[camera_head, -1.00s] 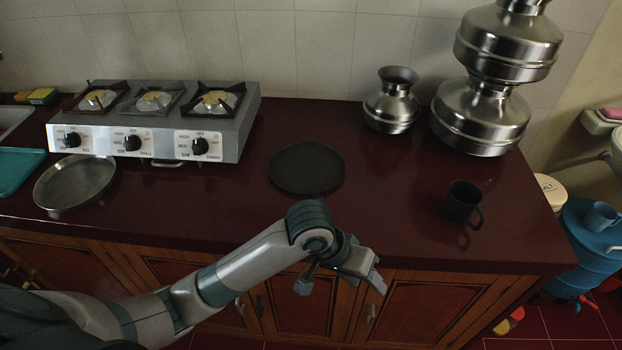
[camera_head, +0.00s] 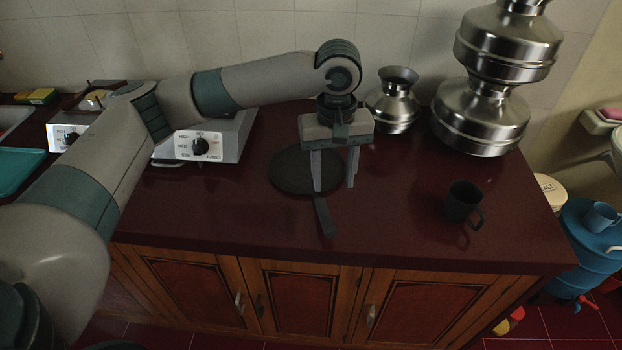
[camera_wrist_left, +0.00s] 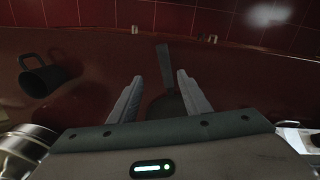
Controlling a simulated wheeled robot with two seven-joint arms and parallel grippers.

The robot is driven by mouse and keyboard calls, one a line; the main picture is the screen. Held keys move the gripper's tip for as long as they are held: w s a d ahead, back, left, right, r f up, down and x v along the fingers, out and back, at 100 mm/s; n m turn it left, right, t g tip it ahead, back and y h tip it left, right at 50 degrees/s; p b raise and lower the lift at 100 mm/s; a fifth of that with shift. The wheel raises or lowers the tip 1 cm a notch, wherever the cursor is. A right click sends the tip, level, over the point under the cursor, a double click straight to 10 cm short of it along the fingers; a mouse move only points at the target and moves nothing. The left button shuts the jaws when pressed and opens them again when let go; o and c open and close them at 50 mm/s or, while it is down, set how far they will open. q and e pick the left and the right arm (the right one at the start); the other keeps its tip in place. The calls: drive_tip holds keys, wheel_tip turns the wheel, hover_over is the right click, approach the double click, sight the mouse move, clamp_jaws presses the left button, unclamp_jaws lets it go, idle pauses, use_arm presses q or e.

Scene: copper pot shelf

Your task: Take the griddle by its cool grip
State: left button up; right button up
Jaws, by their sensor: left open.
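The griddle is a dark, flat round pan (camera_head: 288,172) lying on the dark red counter (camera_head: 415,205). Its straight grip (camera_head: 325,215) points toward the front edge. My left gripper (camera_head: 334,188) points down over the right side of the griddle, near where the grip joins it. Its fingers are open and straddle the line of the grip. In the left wrist view the grip (camera_wrist_left: 164,66) runs between the two fingers (camera_wrist_left: 160,80), with no contact visible. Part of the griddle is hidden behind the gripper. My right gripper is not in view.
A black mug (camera_head: 463,203) stands to the right. A small metal pot (camera_head: 392,108) and stacked metal pots (camera_head: 482,118) stand behind. A gas stove (camera_head: 228,140) is at left, partly behind my arm. The counter between griddle and mug is clear.

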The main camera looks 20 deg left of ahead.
use_arm(q)
drive_tip(key=shift+w+a+r+n, duration=0.2)
drive_tip(key=shift+a+r+n, duration=0.25)
drive_tip(key=shift+r, duration=0.2)
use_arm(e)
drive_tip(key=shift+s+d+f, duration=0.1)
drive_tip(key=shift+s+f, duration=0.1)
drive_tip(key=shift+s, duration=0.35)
use_arm(q)
drive_tip(key=shift+f, duration=0.1)
drive_tip(key=p, duration=0.3)
hover_over(327, 218)
wheel_tip(327, 218, down, 11)
drive_tip(key=shift+r, duration=0.1)
drive_tip(key=shift+f, duration=0.65)
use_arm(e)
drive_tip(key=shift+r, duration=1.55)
use_arm(q)
drive_tip(key=shift+f, duration=0.1)
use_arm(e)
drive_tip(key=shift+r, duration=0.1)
